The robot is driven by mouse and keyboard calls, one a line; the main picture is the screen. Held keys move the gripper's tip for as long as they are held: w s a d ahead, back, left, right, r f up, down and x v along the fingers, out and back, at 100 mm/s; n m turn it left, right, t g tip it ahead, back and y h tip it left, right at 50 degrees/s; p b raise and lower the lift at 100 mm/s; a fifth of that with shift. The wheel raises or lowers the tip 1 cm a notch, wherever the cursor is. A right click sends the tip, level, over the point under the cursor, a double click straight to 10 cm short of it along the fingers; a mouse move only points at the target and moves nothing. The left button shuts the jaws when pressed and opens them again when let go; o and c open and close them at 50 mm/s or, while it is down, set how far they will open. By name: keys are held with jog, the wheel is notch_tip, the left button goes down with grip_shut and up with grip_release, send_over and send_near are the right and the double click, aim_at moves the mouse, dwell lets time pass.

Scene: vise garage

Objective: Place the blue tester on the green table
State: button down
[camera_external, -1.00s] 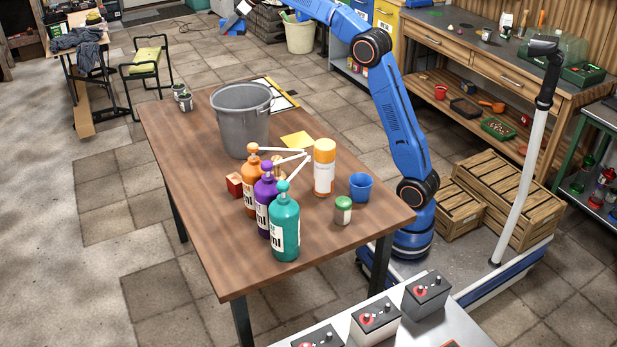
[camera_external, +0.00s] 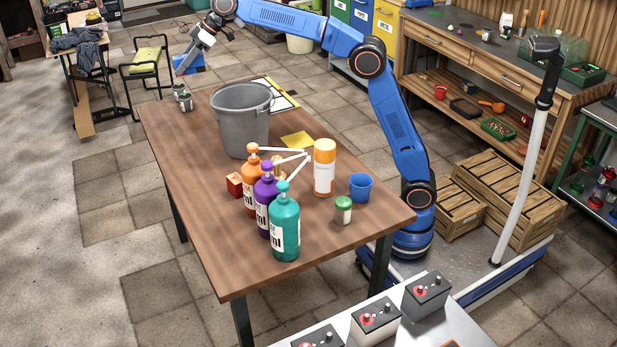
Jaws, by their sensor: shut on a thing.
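My gripper (camera_external: 184,66) hangs above the far left end of the brown table, small in the external view. The blue tester (camera_external: 192,63) is a small blue block at its fingertips, held in the air beyond the two small cans. The fingers partly cover it. A small black-framed piece with a green-yellow top (camera_external: 147,55) stands on the floor to the left of my gripper. A green-framed table with a grey top (camera_external: 599,112) stands at the right edge. I cannot tell from their look which is the green table.
A table with clothes (camera_external: 78,40) stands at the far left. Open floor lies left of the brown table.

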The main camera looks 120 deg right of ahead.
jog(key=w+a+n+y, duration=0.15)
jog(key=w+a, duration=0.25)
jog(key=a, duration=0.6)
jog(key=w+a+n+y, duration=0.15)
jog(key=w+a, duration=0.25)
jog(key=a, duration=0.6)
jog(key=a+n+g+y, duration=0.25)
jog(key=a+n, duration=0.35)
jog(key=a, duration=3.3)
jog(key=s+a+n+g+y, duration=0.15)
jog(key=s+a, duration=0.45)
jog(key=a, duration=0.7)
jog(key=s+a+n+g+y, duration=0.1)
jog(key=s+a+n, duration=0.2)
jog(key=s+a, duration=0.65)
jog(key=s+a+n+g+y, duration=0.15)
jog(key=s+a, duration=0.25)
jog(key=a, duration=1.2)
jog(key=s+a+n+g, duration=0.1)
jog(key=s+a+n, duration=0.1)
jog(key=s+a, duration=0.75)
jog(key=s+a+n+g, duration=0.2)
jog(key=s+a, duration=0.5)
jog(key=s, duration=0.5)
jog(key=shift+t+y, duration=0.25)
jog(key=shift+s+d+f, duration=0.1)
jog(key=shift+d+f, duration=0.05)
jog(key=shift+f, duration=8.1)
jog(key=shift+s+d+f, duration=0.1)
jog(key=shift+f, duration=8.15)
